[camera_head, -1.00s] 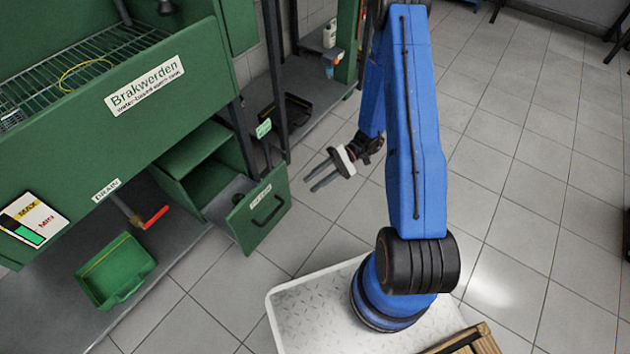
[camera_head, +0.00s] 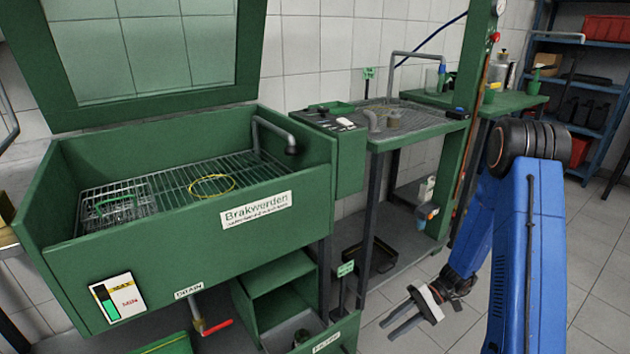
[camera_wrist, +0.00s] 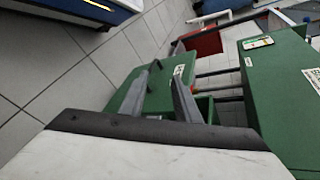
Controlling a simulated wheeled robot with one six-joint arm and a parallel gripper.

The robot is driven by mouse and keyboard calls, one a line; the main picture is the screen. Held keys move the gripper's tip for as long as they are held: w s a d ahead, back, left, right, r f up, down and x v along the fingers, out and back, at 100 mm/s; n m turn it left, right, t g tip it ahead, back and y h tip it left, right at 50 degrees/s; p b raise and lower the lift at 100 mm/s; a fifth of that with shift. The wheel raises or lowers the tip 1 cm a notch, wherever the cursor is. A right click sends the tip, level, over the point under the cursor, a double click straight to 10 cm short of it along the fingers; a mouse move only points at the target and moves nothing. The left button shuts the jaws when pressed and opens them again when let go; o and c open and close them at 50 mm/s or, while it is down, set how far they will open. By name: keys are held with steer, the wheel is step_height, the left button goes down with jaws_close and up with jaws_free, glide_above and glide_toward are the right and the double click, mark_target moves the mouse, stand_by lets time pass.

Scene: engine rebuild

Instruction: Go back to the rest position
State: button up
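My gripper (camera_head: 404,330) is at the lower right of the head view, at the end of my blue arm. Its two grey fingers are parallel with a gap between them, and nothing is between them. It hangs in free air above the tiled floor, to the right of the green washing cabinet. In the wrist view my gripper (camera_wrist: 160,90) is open, its fingers pointing toward a green drawer front (camera_wrist: 158,88) beyond them.
The green Brakwerden washer (camera_head: 180,250) stands at the left, with a wire basket (camera_head: 118,205) and a yellow ring (camera_head: 211,185) on its grate. A red-handled drain valve (camera_head: 217,327) sticks out below. A green workbench (camera_head: 425,130) stands behind. Tiled floor (camera_head: 590,300) is open at the right.

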steer(key=s+d+r+t+h, duration=0.2)
steer(key=s+r, duration=0.4)
steer(key=r, duration=0.4)
steer(key=s+d+r+n+t+h, duration=0.1)
steer(key=s+r+t+h, duration=0.3)
steer(key=r, duration=0.7)
steer(key=s+d+r+t+h, duration=0.2)
steer(key=s+r+t+h, duration=0.2)
steer(key=s+r, duration=0.6)
steer(key=shift+d+r+h, duration=0.3)
steer(key=shift+r+h, duration=0.45)
steer(key=shift+h, duration=0.25)
